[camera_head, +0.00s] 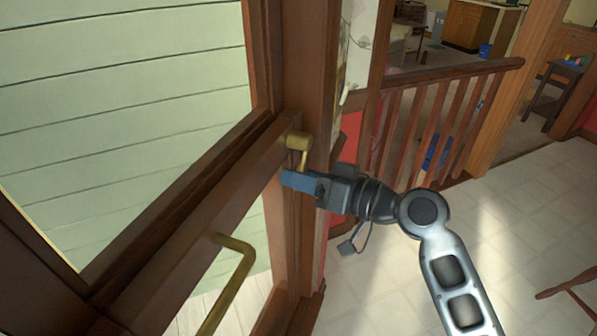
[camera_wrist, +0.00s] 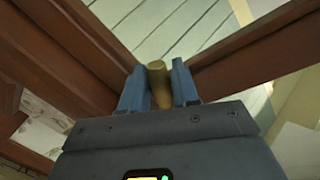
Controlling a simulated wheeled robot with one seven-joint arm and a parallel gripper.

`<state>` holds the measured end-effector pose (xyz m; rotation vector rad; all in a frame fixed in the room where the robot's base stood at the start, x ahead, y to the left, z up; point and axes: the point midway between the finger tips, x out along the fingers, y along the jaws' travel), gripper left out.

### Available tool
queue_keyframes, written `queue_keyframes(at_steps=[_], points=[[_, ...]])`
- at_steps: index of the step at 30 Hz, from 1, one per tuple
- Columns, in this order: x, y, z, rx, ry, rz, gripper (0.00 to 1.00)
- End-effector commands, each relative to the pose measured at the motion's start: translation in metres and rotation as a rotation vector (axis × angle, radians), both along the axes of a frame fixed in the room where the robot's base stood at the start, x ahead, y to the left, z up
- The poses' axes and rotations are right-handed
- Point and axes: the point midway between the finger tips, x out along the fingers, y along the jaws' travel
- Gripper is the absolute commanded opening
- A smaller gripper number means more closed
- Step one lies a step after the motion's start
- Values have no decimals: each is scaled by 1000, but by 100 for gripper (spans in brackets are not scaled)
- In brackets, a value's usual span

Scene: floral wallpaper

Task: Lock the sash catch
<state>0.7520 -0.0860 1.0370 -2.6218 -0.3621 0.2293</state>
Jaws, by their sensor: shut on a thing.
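The sash catch (camera_head: 300,142) is a small brass piece on the brown wooden window frame, near the corner where the rail meets the upright. In the wrist view its brass lever (camera_wrist: 158,84) stands between the two blue fingers. My gripper (camera_head: 290,179) is at the catch and shut on this lever. In the wrist view my gripper (camera_wrist: 158,88) has a finger on each side of the brass. The fingers hide part of the lever in the head view.
A brass handle (camera_head: 230,280) sticks out from the sash rail, lower left of my gripper. A wooden railing (camera_head: 440,125) stands behind at the right. The tiled floor (camera_head: 520,220) is open at the right, with part of a chair (camera_head: 570,290) at the edge.

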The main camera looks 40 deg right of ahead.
Motion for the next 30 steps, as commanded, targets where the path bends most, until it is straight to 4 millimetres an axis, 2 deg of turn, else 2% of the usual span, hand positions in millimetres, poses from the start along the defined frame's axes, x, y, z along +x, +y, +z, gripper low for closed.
queue_keyframes(at_steps=[17, 18, 23, 30], points=[[-1, 2, 1, 34, 15, 0, 0], [-1, 2, 1, 34, 15, 0, 34], [-1, 2, 1, 33, 15, 0, 48], [-2, 2, 1, 33, 16, -1, 48]])
